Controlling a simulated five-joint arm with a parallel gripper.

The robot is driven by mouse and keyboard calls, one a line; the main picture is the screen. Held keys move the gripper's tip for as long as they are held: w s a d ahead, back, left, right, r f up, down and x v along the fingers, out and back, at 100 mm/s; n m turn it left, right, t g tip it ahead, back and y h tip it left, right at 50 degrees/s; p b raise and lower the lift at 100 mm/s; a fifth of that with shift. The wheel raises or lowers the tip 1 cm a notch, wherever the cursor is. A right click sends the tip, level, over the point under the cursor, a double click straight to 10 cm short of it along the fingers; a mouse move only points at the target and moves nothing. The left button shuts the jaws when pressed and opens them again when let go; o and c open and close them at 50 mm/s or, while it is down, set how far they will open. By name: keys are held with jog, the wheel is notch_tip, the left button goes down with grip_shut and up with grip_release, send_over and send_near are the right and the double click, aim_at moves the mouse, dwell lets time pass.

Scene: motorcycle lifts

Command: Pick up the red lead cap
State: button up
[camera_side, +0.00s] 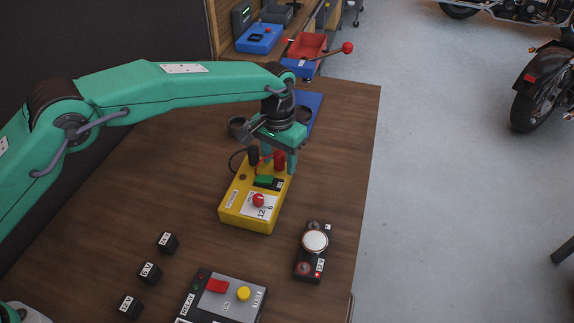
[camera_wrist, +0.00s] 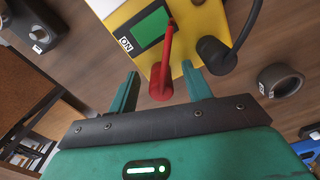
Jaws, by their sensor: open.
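The red lead cap (camera_side: 279,160) stands at the back right of the yellow power box (camera_side: 240,209), below my gripper. In the wrist view the red cap (camera_wrist: 161,90) shows as a round red end with a thin red lead running up across the box (camera_wrist: 198,30). My gripper (camera_side: 279,162) is open, its green fingers pointing down. In the wrist view the two fingertips of my gripper (camera_wrist: 160,80) stand to the left and right of the cap, with gaps on both sides. Whether the fingertips reach down to its height is hard to tell.
A black cap (camera_side: 253,157) with a dark lead stands left of the red one. A tape roll (camera_wrist: 279,80) lies beside the box. A black device with a white round button (camera_side: 314,242), a relay box (camera_side: 222,297) and several small labelled black blocks (camera_side: 150,272) sit nearer.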

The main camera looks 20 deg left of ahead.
dwell(0.4)
jog(key=c, duration=1.1)
jog(key=shift+o, duration=0.2)
jog(key=shift+r, duration=0.15)
jog(key=shift+r, duration=1.3)
jog(key=s+d+r, duration=0.5)
jog(key=s+r, duration=0.3)
jog(key=s, duration=0.2)
jog(key=shift+s, duration=0.25)
jog(key=shift+d+r, duration=0.1)
